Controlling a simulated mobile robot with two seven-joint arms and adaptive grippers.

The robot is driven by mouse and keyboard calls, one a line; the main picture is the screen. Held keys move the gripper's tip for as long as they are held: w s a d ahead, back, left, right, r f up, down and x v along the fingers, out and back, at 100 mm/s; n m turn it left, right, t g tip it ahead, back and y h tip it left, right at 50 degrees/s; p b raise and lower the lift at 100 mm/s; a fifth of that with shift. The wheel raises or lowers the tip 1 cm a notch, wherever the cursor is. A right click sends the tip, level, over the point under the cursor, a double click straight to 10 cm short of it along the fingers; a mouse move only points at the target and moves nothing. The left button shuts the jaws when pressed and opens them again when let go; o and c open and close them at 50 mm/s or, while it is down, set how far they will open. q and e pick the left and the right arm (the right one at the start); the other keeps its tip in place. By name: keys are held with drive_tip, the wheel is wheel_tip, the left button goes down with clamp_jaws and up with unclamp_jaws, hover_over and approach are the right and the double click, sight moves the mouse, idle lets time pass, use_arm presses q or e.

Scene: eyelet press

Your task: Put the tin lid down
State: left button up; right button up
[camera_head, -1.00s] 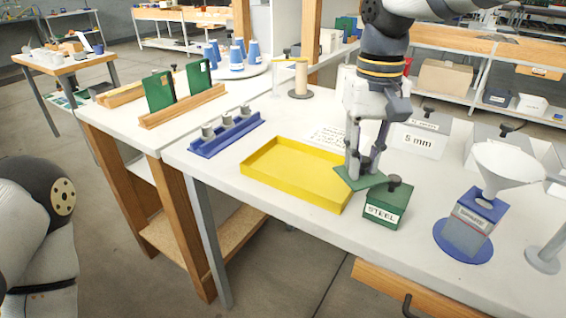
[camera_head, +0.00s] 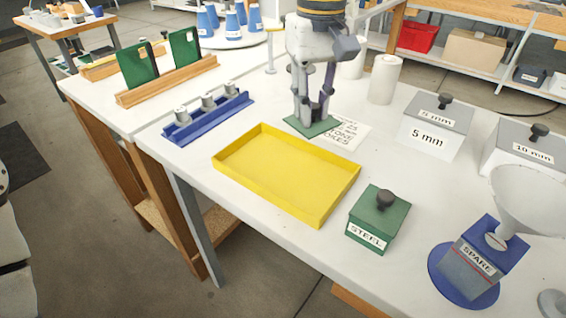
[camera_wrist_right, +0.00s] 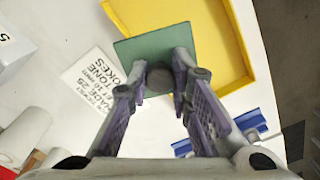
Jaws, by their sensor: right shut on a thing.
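The tin lid is a flat green square plate (camera_head: 301,126) with a dark round knob. My right gripper (camera_head: 312,112) is shut on the knob from above. The lid is level, just behind the far rim of the yellow tray (camera_head: 290,178), beside a printed card. I cannot tell whether it touches the table. In the right wrist view the lid (camera_wrist_right: 128,48) overlaps the tray's corner, and my fingers (camera_wrist_right: 160,80) close around the knob. A green STEEL tin (camera_head: 370,222) with its own knobbed lid stands right of the tray. My left gripper is out of view.
A blue rack (camera_head: 208,120) with grey pieces stands left of the tray. A 5 mm tin (camera_head: 432,140), a 10 mm tin (camera_head: 525,158) and a SPARE block with a funnel (camera_head: 478,262) stand to the right. White table shows between them.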

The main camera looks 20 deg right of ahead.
drive_tip(key=s+a+r+n, duration=0.2)
drive_tip(key=s+a+n, duration=0.2)
drive_tip(key=s+n, duration=0.5)
drive_tip(key=s+a+r+n, duration=0.1)
drive_tip(key=s+a+n, duration=0.35)
drive_tip(key=n, duration=0.75)
drive_tip(key=b, duration=0.1)
hover_over(284, 172)
drive_tip(key=shift+n, duration=0.3)
drive_tip(key=f, duration=0.9)
drive_tip(key=shift+s+a+f, duration=0.1)
drive_tip(key=shift+s+f, duration=0.1)
drive_tip(key=shift+s, duration=0.1)
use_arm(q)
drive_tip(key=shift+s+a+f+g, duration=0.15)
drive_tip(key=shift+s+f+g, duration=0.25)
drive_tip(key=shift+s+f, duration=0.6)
use_arm(e)
drive_tip(key=shift+w+f, duration=0.2)
drive_tip(key=shift+f, duration=0.7)
drive_tip(key=shift+w+f, duration=0.15)
drive_tip(key=shift+f, duration=0.75)
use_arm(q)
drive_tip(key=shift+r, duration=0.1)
use_arm(e)
drive_tip(key=shift+f, duration=0.15)
drive_tip(key=o, duration=0.8)
